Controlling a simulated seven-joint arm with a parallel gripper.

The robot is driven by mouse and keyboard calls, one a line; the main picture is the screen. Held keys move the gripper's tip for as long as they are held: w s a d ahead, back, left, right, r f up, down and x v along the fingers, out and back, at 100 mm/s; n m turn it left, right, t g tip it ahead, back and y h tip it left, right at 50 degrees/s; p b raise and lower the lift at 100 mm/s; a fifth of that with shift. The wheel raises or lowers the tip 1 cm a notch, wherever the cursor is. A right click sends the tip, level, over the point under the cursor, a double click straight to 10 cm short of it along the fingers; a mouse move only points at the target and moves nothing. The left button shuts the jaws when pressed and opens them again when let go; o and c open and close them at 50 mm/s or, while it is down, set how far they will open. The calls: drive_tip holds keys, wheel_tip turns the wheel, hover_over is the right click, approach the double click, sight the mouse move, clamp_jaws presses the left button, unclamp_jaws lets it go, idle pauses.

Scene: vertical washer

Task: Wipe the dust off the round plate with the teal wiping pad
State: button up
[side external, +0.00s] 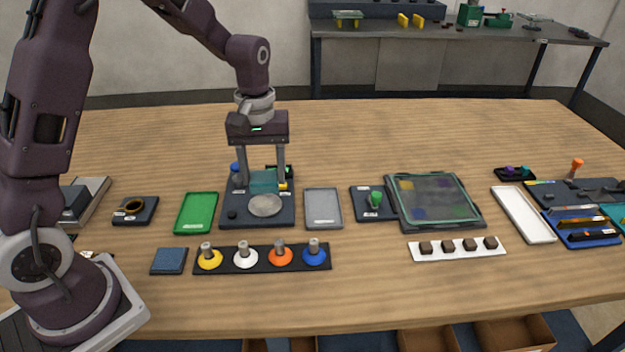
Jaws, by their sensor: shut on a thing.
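My gripper (262,186) points down over the dark station board (240,216) left of the middle of the table. Its fingers are shut on the teal wiping pad (264,179). The pad is upright between them, just behind the round plate (265,206). The round plate is pale grey and lies flat at the front right of the board. I cannot tell whether the pad touches the board, and dust on the plate is too small to make out.
Blue, green and yellow parts (235,168) stand on the board by the fingers. A green tray (196,212) lies left, a grey tray (323,208) right. In front is a black strip with several coloured knobs (264,259). The front table edge is clear.

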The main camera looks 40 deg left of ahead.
drive_tip(key=shift+s+a+f, duration=0.15)
drive_tip(key=shift+s+a, duration=0.2)
drive_tip(key=shift+a, duration=0.05)
drive_tip(key=shift+f, duration=3)
drive_tip(key=shift+w+a+f, duration=0.1)
drive_tip(key=shift+w+f, duration=0.1)
drive_tip(key=shift+f, duration=0.7)
drive_tip(key=shift+w+a, duration=0.25)
drive_tip(key=shift+c, duration=0.5)
drive_tip(key=shift+w+a, duration=2.15)
drive_tip(key=shift+a, duration=0.05)
drive_tip(key=shift+s+d, duration=2.55)
drive_tip(key=shift+d, duration=0.05)
drive_tip(key=shift+r, duration=4.05)
